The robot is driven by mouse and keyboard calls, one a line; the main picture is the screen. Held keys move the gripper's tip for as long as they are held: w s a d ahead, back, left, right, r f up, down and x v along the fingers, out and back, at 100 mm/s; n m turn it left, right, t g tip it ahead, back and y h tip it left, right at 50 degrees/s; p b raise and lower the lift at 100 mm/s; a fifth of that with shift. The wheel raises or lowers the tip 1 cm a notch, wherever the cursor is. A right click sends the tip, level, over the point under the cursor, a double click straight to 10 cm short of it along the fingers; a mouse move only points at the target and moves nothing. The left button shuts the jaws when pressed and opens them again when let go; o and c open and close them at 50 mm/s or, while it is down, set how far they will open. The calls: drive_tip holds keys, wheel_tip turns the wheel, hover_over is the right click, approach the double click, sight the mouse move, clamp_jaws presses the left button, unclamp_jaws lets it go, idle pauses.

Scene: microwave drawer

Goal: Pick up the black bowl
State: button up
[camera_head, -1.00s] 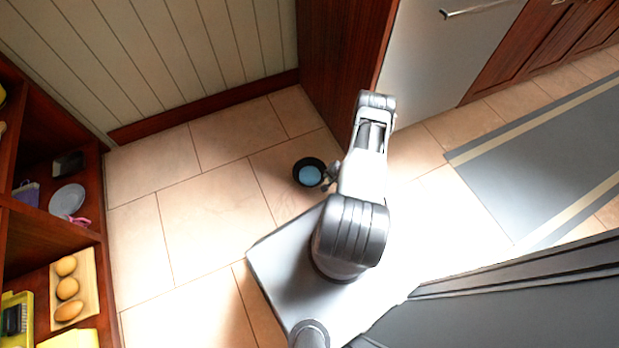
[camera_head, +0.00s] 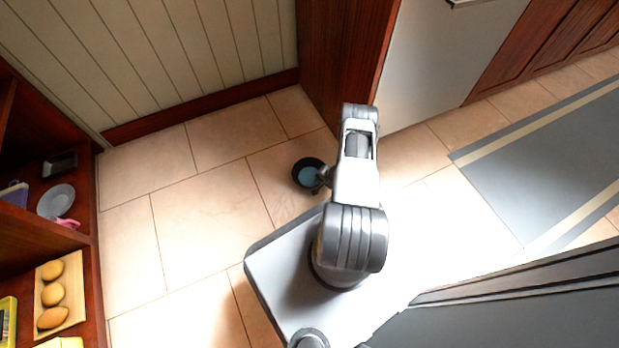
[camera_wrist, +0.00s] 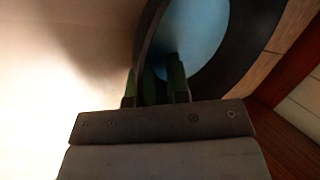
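The black bowl (camera_head: 299,164), light blue inside, is low over the tiled floor by the dark wood cabinet in the head view. I cannot tell whether it touches the floor. My gripper (camera_head: 322,182) is at its right side, partly hidden by my arm. In the wrist view the bowl's dark rim (camera_wrist: 262,38) and blue inside fill the upper right. My gripper (camera_wrist: 158,78) has its two green-and-black fingers apart at the near wall, one outside and one over the blue inside. Whether they press on the wall is unclear.
A shelf unit (camera_head: 97,250) with eggs on a board (camera_head: 72,275) and a plate (camera_head: 55,201) stands at the left. A dark wood cabinet (camera_head: 335,60) stands behind the bowl. A grey rug (camera_head: 550,150) lies at the right. Bare tiles lie left of the bowl.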

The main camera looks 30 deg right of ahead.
clamp_jaws()
drive_tip(key=shift+r, duration=0.2)
